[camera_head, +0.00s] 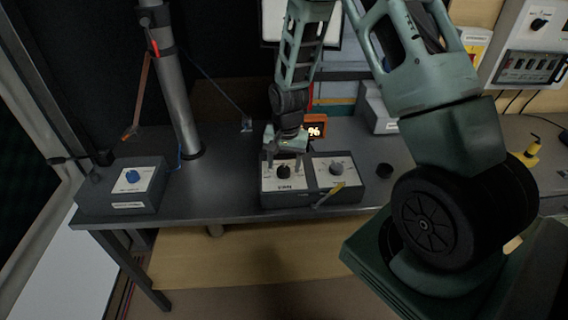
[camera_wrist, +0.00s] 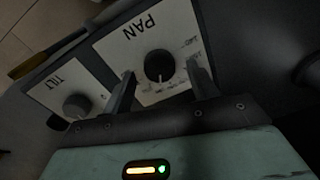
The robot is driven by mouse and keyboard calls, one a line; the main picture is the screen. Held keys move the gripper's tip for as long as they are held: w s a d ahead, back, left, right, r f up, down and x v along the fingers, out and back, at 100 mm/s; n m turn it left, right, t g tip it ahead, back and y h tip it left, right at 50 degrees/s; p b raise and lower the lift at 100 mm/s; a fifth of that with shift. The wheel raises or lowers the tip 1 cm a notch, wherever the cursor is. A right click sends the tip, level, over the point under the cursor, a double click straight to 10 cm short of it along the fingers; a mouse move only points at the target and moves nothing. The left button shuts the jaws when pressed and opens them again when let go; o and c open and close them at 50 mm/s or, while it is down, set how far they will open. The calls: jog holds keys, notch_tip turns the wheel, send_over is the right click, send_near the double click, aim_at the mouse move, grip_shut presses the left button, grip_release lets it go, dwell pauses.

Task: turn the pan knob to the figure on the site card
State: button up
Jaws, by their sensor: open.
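The pan knob (camera_wrist: 158,65) is black with a pale pointer line and sits on a white panel lettered PAN. In the head view, the pan knob (camera_head: 284,172) is on the left half of a dark two-knob box on the bench. My gripper (camera_head: 284,163) reaches down over it from above. In the wrist view, my gripper (camera_wrist: 161,70) is open, with one finger on each side of the knob; I cannot tell whether either touches it. The knob's scale figures are too small to read. I cannot make out which item is the site card.
The tilt knob (camera_wrist: 76,106) is beside the pan panel. A yellow-handled tool (camera_head: 330,194) lies at the box's front.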

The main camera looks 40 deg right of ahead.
aim_at(287, 168)
jog(key=shift+f, duration=0.6)
jog(key=c, duration=1)
jog(key=n, duration=0.5)
jog(key=o, duration=1)
notch_tip(287, 168, up, 18)
jog(key=b, duration=0.2)
jog(key=shift+s+d+f, duration=0.15)
jog(key=shift+d+f, duration=0.1)
jog(key=shift+d, duration=0.15)
